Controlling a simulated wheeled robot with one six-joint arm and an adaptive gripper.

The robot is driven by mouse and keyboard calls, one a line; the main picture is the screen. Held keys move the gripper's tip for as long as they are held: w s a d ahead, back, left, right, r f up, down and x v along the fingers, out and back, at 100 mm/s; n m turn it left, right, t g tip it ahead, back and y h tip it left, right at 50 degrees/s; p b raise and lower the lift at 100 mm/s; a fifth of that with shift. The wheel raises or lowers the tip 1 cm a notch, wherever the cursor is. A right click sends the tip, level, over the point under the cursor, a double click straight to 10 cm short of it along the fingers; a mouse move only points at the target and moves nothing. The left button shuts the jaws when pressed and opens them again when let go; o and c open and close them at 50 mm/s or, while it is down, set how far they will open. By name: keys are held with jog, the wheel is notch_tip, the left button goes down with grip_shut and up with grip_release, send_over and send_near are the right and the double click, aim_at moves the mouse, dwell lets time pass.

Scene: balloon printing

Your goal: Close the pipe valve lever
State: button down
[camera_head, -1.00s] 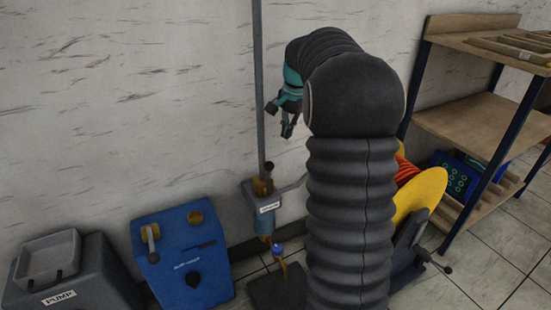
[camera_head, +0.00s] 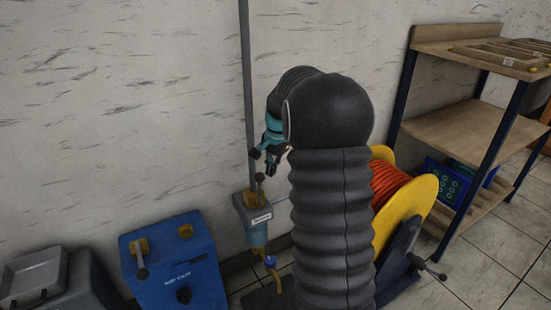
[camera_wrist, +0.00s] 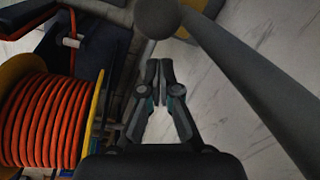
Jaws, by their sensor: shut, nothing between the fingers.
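The pipe valve lever, a short stem with a dark round knob (camera_head: 259,179), stands upright on a blue-grey valve body (camera_head: 256,235) at the vertical grey pipe (camera_head: 247,90). In the wrist view the knob (camera_wrist: 157,18) is large at the top, just beyond my fingertips, with the pipe (camera_wrist: 250,95) running down to the right. My gripper (camera_head: 267,160) is just above the lever in the head view; its fingers (camera_wrist: 159,62) are together and empty. I cannot tell whether they touch the knob. My arm hides part of the area right of the valve.
A blue unit (camera_head: 170,285) with its own lever and a grey pump box (camera_head: 30,275) stand at the lower left. A yellow reel (camera_head: 415,205) with orange hose stands right of my arm, beside a wooden shelf (camera_head: 465,130). The wall behind is bare.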

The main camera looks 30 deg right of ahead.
jog(key=shift+s+a+r, duration=0.4)
jog(key=shift+a, duration=0.25)
jog(key=shift+s+a+r, duration=0.35)
jog(key=shift+s+a, duration=0.05)
jog(key=shift+a, duration=0.2)
jog(key=shift+d, duration=0.1)
jog(key=shift+a, duration=0.25)
